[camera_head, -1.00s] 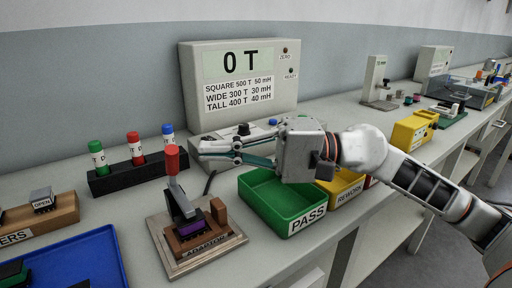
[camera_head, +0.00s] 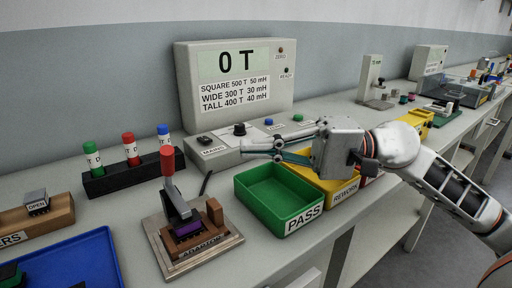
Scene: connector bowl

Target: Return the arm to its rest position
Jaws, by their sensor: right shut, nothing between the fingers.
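My right gripper (camera_head: 246,150) is shut and empty, with its fingers pointing left. It hovers in front of the grey control box, over the back of the green PASS tray (camera_head: 243,193) and beside the yellow REWORK tray (camera_head: 345,190). My right arm (camera_head: 432,172) comes in from the right. The adaptor fixture (camera_head: 190,248) stands front centre with its red-handled lever (camera_head: 168,166) upright and a purple piece (camera_head: 187,229) in it. My left gripper is not in view.
A black rack (camera_head: 135,178) holds green, red and blue-capped vials at left. A blue tray (camera_head: 95,255) lies front left. A yellow box (camera_head: 420,118) stands behind my arm.

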